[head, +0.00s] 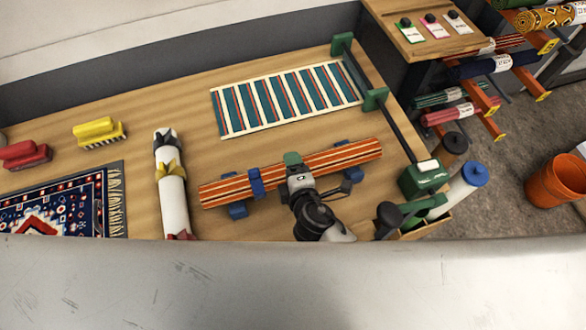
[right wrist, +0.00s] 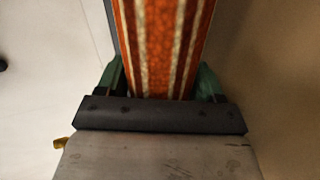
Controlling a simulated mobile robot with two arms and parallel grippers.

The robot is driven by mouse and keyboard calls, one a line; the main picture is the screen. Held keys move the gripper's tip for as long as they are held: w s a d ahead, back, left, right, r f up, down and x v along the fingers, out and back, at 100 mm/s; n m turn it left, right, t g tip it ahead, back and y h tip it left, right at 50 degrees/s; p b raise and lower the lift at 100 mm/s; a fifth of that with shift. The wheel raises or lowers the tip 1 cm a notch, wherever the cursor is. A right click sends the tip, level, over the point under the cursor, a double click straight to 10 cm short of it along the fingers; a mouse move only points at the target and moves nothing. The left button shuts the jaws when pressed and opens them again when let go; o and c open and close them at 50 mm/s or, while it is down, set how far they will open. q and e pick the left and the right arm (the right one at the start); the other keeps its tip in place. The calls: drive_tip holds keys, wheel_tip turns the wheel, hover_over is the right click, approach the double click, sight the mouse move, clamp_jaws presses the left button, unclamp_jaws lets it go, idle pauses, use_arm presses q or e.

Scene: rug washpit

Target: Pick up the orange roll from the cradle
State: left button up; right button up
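The orange roll (head: 328,163), striped with cream and dark lines, lies slanted along the cradle. The blue cradle (head: 237,209) shows under its left part and near its right end, with a blue piece against the roll's side. My right gripper (head: 296,163) is over the roll, just right of its middle. In the right wrist view the green fingers (right wrist: 163,85) stand on both sides of the roll (right wrist: 163,45), close to its edges with almost no gap. Whether they press on it cannot be told. My left gripper is not in view.
A rod with green clamps (head: 420,179) edges the table's right. Yellow (head: 97,129) and red brushes (head: 24,154) and a patterned rug (head: 60,205) are at left.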

drive_tip(key=c, duration=0.7)
drive_tip(key=shift+r, duration=0.1)
drive_tip(key=shift+r, duration=0.1)
